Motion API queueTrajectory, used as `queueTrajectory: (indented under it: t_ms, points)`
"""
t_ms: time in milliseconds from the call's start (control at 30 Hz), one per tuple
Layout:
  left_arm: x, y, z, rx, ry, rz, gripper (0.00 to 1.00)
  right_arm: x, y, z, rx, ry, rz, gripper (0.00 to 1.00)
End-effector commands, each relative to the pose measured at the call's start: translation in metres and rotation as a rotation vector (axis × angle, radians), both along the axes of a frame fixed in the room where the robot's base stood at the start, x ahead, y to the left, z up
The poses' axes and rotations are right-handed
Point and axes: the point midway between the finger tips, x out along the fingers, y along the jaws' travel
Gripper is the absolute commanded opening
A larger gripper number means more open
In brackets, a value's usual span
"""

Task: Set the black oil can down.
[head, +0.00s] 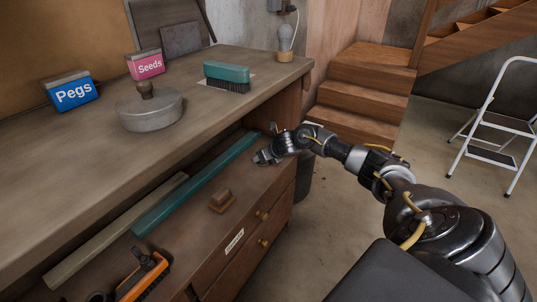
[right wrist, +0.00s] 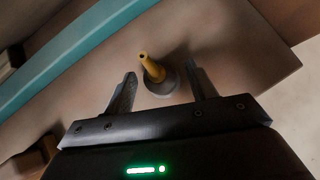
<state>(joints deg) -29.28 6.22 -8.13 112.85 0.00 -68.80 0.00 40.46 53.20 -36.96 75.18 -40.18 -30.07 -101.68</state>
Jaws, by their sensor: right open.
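The oil can (right wrist: 159,83) shows in the right wrist view as a yellow conical spout on a round grey-looking base. It appears to stand upright on the brown lower surface. My right gripper (right wrist: 161,76) is open, with one finger on each side of the can and a visible gap on both sides. In the head view my right gripper (head: 264,156) is low over the far right end of the lower surface. The can's body is hidden there behind the gripper. My left gripper is in neither view.
A teal bar (head: 190,186) and a beige bar (head: 118,232) lie along the lower surface. A small wooden block (head: 222,203) sits in front of them. An orange-and-black tool (head: 143,277) lies nearer. The upper bench (head: 60,170) overhangs behind.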

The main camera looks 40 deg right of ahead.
Motion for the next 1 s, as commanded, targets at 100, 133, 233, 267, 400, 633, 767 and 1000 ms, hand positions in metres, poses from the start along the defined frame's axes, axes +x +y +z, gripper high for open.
queueTrajectory:
  t_ms: [100, 133, 233, 267, 400, 633, 767, 1000]
  points:
    - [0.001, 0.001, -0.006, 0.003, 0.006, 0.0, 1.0, -0.009, 0.0, 0.012, -0.003, -0.002, 0.0, 0.56]
    - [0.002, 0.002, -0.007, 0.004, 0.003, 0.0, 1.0, -0.012, 0.0, 0.016, -0.004, -0.001, 0.002, 0.56]
    - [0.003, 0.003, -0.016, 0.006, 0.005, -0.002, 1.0, -0.027, 0.001, 0.031, -0.004, -0.001, 0.003, 0.56]
    - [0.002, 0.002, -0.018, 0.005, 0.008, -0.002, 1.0, -0.032, 0.002, 0.036, -0.004, -0.002, 0.003, 0.56]
    - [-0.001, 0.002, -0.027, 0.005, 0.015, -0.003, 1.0, -0.053, 0.005, 0.057, -0.005, 0.0, 0.004, 0.56]
    - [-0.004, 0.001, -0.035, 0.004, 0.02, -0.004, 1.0, -0.078, 0.008, 0.08, -0.001, 0.0, 0.001, 0.56]
    - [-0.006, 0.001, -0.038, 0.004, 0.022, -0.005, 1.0, -0.083, 0.009, 0.085, -0.001, 0.001, 0.001, 0.56]
    - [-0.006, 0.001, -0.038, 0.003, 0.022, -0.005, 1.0, -0.084, 0.009, 0.086, 0.0, 0.001, 0.0, 0.56]
